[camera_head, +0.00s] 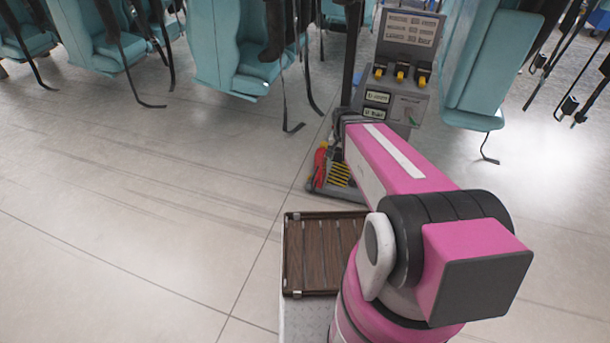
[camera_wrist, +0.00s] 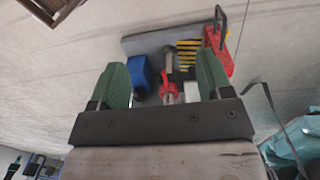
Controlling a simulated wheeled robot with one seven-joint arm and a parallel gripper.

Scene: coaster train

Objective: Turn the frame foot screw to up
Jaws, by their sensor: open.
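My gripper (camera_wrist: 163,88) is open in the wrist view, with one green finger on each side. Between and beyond the fingers, a red part (camera_wrist: 170,88) sits at the near end of a grey rod (camera_wrist: 170,56); it may be the frame foot screw, but its setting is too small to tell. No contact with the fingers shows. The parts are over a grey foot plate (camera_wrist: 146,43), which also shows in the head view (camera_head: 346,193) at the base of a grey control stand (camera_head: 404,75). My gripper is hidden behind my pink arm in the head view.
A blue part (camera_wrist: 140,72) is close beside the left finger. A red box with a dark handle (camera_wrist: 217,60) is beyond the right finger, next to yellow-black stripes (camera_wrist: 187,50). Teal seats (camera_head: 240,50) hang behind. The pale floor (camera_head: 130,200) at left is clear.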

